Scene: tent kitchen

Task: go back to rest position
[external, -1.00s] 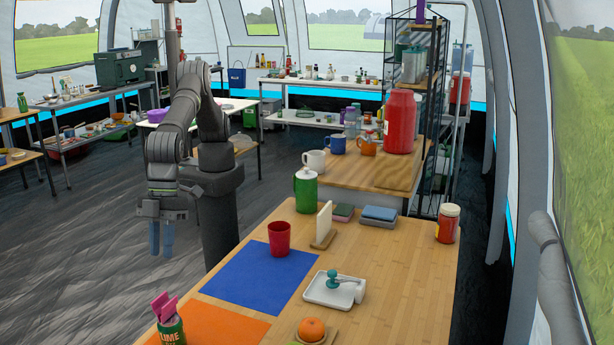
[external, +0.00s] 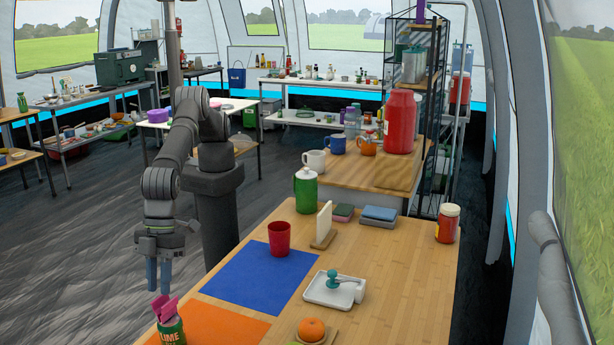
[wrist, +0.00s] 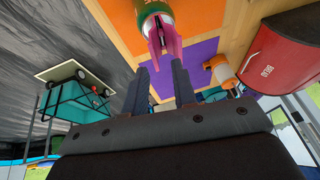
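My gripper (external: 159,284) hangs pointing down beside the table's left edge, over the floor, left of the can with pink tongs or clips. In the wrist view its two dark fingers (wrist: 160,75) are apart with nothing held between them. My arm is bent, with the forearm reaching down and forward from its dark column.
The wooden table (external: 400,290) carries a blue mat (external: 258,280), an orange mat (external: 215,325), a red cup (external: 279,239), a white tray (external: 318,292) and an orange (external: 312,329). A green can with pink pieces (external: 168,322) stands nearest my gripper. Open floor lies left.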

